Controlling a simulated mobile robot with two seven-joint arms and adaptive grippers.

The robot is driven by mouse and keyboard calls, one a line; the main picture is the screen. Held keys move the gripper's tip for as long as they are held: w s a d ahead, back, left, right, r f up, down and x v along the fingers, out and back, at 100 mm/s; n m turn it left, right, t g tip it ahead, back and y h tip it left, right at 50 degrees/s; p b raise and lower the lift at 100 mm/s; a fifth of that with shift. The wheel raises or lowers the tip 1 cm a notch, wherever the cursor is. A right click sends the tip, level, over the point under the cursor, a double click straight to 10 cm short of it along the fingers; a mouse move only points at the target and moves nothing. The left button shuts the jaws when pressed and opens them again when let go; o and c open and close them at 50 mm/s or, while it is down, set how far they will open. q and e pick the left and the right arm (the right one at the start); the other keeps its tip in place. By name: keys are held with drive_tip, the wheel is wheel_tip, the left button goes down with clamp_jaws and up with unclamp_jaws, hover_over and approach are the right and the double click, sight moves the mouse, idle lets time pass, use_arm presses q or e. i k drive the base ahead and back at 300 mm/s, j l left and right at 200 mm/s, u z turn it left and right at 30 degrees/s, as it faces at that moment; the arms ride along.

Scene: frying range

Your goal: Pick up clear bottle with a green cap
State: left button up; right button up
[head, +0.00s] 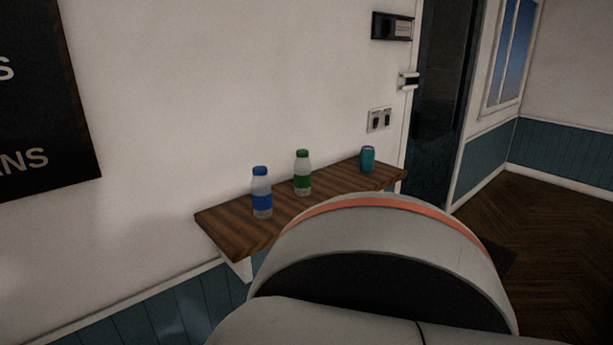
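A clear bottle with a green cap and a green label (303,174) stands upright on a brown wooden wall shelf (236,228). It is between a blue-capped bottle on its left and a teal can on its right, apart from both. Neither of my grippers shows in the head view. A large white and grey part of my own body with an orange stripe fills the lower middle and hides the front right of the shelf.
The blue-capped bottle (262,193) stands near the shelf's left end, the teal can (367,159) near its right end. The white wall (200,100) is right behind the shelf. A dark doorway (440,100) and open wooden floor (565,225) lie to the right.

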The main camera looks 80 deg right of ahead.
sight(301, 166)
drive_tip(key=z, duration=2.45)
